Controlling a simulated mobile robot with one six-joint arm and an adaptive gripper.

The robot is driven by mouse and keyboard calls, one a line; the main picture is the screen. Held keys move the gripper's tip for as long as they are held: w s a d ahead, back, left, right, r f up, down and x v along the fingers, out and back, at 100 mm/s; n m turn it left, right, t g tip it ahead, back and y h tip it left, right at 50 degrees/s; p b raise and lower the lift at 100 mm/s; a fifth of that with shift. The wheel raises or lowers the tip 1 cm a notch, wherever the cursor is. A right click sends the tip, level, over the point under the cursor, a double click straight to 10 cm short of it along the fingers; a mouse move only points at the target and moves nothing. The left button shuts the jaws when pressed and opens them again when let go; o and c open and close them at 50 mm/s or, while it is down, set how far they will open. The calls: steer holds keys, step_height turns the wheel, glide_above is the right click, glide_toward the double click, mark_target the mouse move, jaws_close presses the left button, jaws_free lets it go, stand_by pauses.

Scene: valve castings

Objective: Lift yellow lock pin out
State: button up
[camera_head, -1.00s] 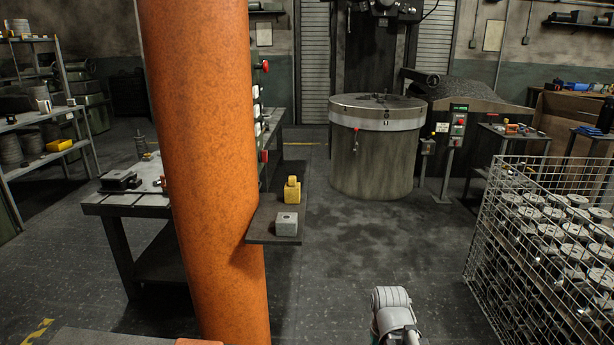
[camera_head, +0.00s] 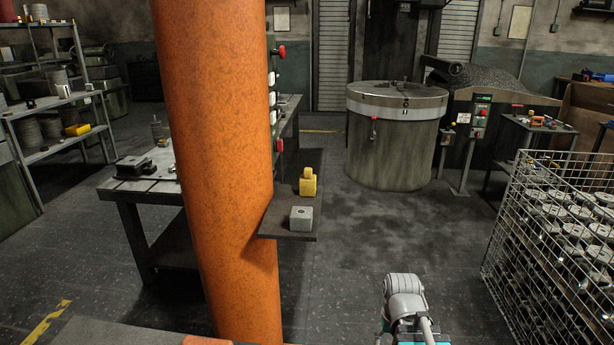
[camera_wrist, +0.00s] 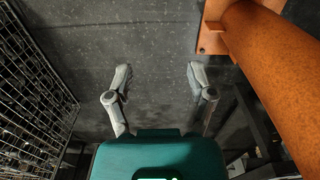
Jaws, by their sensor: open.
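A yellow piece (camera_head: 308,183), a block with a narrower upright top, stands on a small dark shelf (camera_head: 282,232) to the right of the orange column. It looks like the lock pin; how it is seated cannot be made out. A grey block with a hole in its top (camera_head: 301,218) sits in front of it on the same shelf. My gripper (camera_wrist: 160,77) is open and empty in the wrist view, its two fingers wide apart above bare floor. The yellow piece is not in the wrist view. In the head view, part of my arm shows at the bottom, well apart from the shelf.
The thick orange column (camera_head: 222,170) partly hides the workbench (camera_head: 140,196); its bolted foot is close on the right in the wrist view. A wire basket of castings (camera_head: 560,240) stands at the right. A round machine (camera_head: 393,145) stands behind. Floor between is clear.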

steer(key=w+a+r+n+p, duration=0.4)
steer(key=w+r+p, duration=0.2)
steer(key=r+p, duration=0.5)
steer(key=w+a+r+n+p, duration=0.4)
steer(key=w+r+p, duration=0.3)
steer(key=r+p, duration=0.45)
step_height(320, 180, up, 26)
steer(key=n+p, duration=1)
steer(key=p, duration=1.6)
glide_above(308, 169)
steer(key=shift+w+a+r, duration=0.1)
steer(key=shift+w+r, duration=0.05)
step_height(308, 169, down, 9)
steer(key=b, duration=0.8)
steer(key=shift+r+b, duration=0.15)
steer(key=shift+b, duration=0.2)
steer(key=shift+f+b, duration=2.6)
jaws_close()
